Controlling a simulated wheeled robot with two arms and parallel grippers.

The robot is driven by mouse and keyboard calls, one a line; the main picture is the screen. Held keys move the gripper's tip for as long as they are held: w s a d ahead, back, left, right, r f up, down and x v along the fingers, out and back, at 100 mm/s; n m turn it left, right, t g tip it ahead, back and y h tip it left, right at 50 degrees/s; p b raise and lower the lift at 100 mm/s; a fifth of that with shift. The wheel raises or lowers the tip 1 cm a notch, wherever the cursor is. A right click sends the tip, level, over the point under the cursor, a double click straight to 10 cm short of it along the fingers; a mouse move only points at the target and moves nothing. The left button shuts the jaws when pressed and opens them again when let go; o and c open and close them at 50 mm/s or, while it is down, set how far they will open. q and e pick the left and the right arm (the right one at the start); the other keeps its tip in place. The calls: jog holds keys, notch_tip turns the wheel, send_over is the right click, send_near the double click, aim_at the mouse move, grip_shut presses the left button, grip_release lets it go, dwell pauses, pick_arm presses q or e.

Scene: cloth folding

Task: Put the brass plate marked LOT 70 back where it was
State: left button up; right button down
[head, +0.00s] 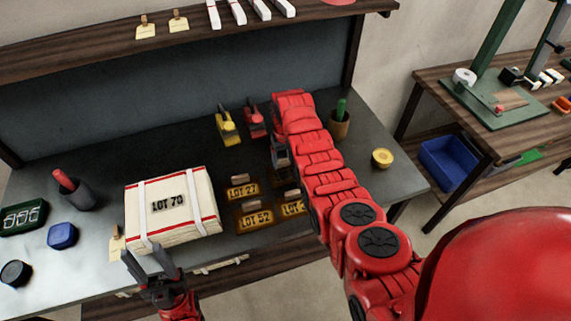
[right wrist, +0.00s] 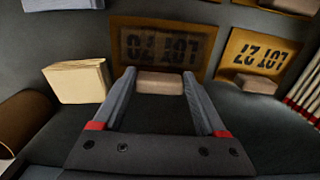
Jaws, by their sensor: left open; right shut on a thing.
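The brass plate marked LOT 70 (right wrist: 165,46) appears upside down and shaded in the right wrist view. Its pale block grip (right wrist: 160,83) is between the fingers of my right gripper (right wrist: 160,85), which is shut on it. I cannot tell whether the plate touches the table. In the head view my right arm and gripper (head: 281,158) hide most of this plate. A white, red-striped folded bundle (head: 190,222), also marked LOT 70, lies on the table at left. My left gripper (head: 147,255) is open and empty at the bundle's front edge.
Plates LOT 27 (head: 242,190) and LOT 52 (head: 255,218) lie right of the bundle, with another plate (head: 292,208) partly hidden by my arm. Yellow (head: 228,127) and red (head: 254,118) tools lie behind. A pot (head: 339,127) and yellow roll (head: 382,158) stand at right.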

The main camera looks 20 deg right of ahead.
aim_at(288, 170)
jog(key=shift+f, duration=1.2)
jog(key=shift+f, duration=0.1)
grip_release()
